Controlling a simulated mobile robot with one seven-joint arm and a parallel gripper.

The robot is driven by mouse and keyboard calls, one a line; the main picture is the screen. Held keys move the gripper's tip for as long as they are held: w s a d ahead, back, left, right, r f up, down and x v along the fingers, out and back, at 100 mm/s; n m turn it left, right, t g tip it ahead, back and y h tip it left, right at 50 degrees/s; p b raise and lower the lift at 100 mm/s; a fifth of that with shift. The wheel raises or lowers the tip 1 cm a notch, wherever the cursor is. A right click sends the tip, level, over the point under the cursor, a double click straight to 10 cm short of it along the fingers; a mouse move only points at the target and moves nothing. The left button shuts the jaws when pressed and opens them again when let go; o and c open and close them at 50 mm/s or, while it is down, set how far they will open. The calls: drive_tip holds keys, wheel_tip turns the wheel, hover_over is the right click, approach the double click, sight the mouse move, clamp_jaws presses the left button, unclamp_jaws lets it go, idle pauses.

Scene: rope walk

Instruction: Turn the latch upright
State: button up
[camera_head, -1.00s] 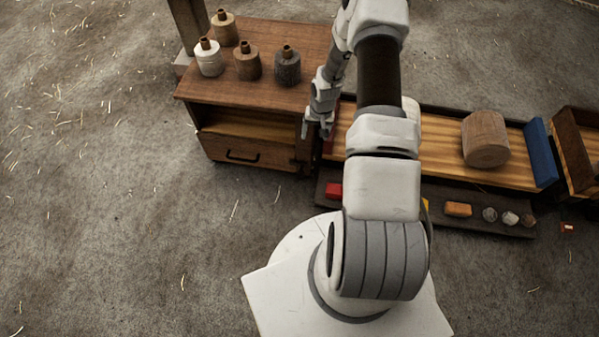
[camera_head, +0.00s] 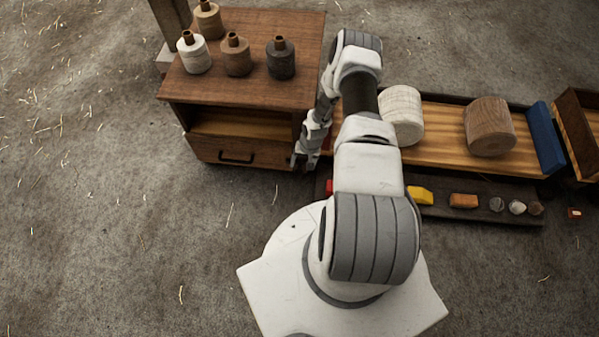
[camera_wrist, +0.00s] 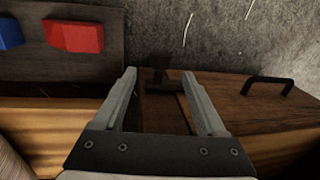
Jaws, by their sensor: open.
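The latch (camera_wrist: 163,86) is a small dark wooden piece by the end of the drawer front, seen between my fingertips in the wrist view. It is dim, and how far it is turned is hard to tell. The drawer (camera_head: 214,151) is low in a brown wooden cabinet (camera_head: 255,60) and has a black bar handle (camera_head: 237,158); the handle also shows in the wrist view (camera_wrist: 268,80). My gripper (camera_wrist: 159,72) is open, with nothing held. In the head view my gripper (camera_head: 304,162) is at the cabinet's lower right front corner, where the latch is hidden.
To the right, a wooden tray holds a pale cylinder (camera_head: 402,116) and a brown cylinder (camera_head: 489,127). A dark low shelf (camera_head: 395,205) holds small coloured blocks, including a yellow one (camera_head: 420,195). Floor left is clear.

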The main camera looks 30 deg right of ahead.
sight(300, 171)
drive_tip(key=f, duration=0.2)
drive_tip(key=f+b, duration=0.1)
drive_tip(key=f, duration=0.1)
drive_tip(key=f+b, duration=0.1)
drive_tip(key=f, duration=0.1)
drive_tip(key=shift+w+a, duration=0.25)
drive_tip(key=shift+a, duration=0.15)
drive_tip(key=shift+c, duration=0.3)
clamp_jaws()
